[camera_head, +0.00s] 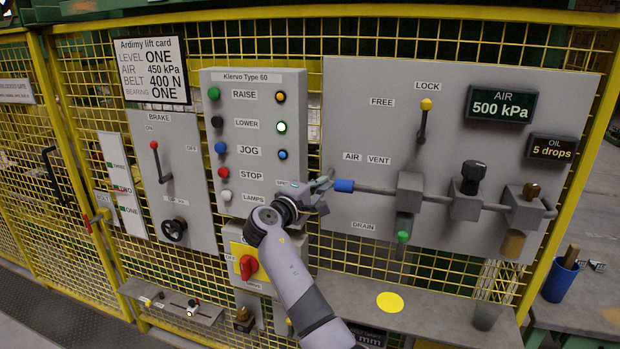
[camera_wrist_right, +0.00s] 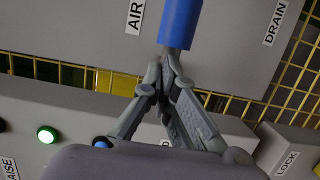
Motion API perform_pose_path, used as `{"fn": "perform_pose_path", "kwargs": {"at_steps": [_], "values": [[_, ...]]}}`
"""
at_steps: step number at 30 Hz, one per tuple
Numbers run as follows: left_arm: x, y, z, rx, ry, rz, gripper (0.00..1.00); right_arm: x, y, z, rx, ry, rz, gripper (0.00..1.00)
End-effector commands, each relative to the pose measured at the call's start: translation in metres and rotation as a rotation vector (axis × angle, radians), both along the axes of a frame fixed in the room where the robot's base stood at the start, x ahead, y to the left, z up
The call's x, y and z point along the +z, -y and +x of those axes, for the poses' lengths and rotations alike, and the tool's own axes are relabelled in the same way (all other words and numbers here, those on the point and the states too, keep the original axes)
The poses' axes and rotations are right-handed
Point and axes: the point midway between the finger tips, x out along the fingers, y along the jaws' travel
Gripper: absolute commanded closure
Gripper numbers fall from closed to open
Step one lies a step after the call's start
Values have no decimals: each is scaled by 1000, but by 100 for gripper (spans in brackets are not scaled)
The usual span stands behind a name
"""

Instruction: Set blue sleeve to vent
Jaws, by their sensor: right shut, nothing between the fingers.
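The blue sleeve (camera_head: 344,185) sits on the left end of a grey horizontal pipe (camera_head: 376,189) on the right-hand panel. It is below the AIR label (camera_head: 352,156) and left of the VENT label (camera_head: 379,160). My right gripper (camera_head: 326,184) is shut and empty, its fingertips just left of the sleeve's free end. In the right wrist view the closed fingertips (camera_wrist_right: 168,58) are right at the end of the sleeve (camera_wrist_right: 180,24). I cannot tell whether they touch. My left gripper is not in view.
The Klervo button panel (camera_head: 254,170) stands close behind my right gripper, with a red rotary switch (camera_head: 249,266) below it. A yellow-knobbed LOCK lever (camera_head: 426,105) is above the pipe. A green-ended DRAIN valve (camera_head: 403,236) hangs below. A shelf (camera_head: 440,318) runs underneath.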

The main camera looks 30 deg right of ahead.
Motion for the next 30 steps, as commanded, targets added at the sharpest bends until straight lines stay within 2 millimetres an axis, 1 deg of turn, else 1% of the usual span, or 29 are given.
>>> {"fn": "perform_pose_path", "kwargs": {"at_steps": [11,19,22,30], "values": [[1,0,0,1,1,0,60,0,2,-3,0,0,0,100],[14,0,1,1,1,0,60,1,25,-30,-1,1,0,100],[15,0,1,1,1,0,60,1,28,-33,0,1,0,100],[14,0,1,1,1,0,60,0,28,-33,-1,1,0,100]]}}
